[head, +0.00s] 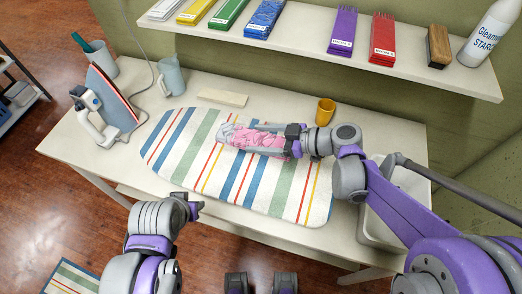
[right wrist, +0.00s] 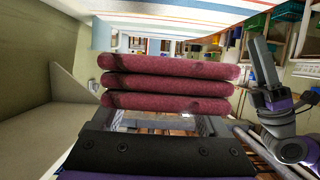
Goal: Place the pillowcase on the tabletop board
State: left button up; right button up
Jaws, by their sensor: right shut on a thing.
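The pillowcase (head: 262,139) is a pink bundle with a pale pattern, over the middle of the striped tabletop board (head: 210,178) in the head view. My right gripper (head: 236,137) is shut on it, with a finger along each side. In the right wrist view the pillowcase (right wrist: 170,82) shows as several stacked dark red folds between the fingers. Whether it touches the board I cannot tell. My left gripper (head: 193,207) is off the board's near left edge, apart from the pillowcase; its jaws do not show clearly.
An iron (head: 92,120) stands at the board's left end. A blue-grey jug (head: 171,76), a cream block (head: 222,98) and a yellow cup (head: 325,111) stand behind the board. A shelf (head: 300,42) overhangs the back. A white basin (head: 385,215) is at right.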

jog(key=shift+f+b, duration=0.4)
jog(key=shift+f, duration=2.55)
jog(key=shift+f+b, duration=0.5)
jog(key=shift+f, duration=0.1)
jog(key=shift+s, duration=0.1)
jog(key=o, duration=1.3)
jog(key=shift+r+p, duration=0.35)
jog(key=v, duration=1.2)
jog(key=shift+r, duration=0.3)
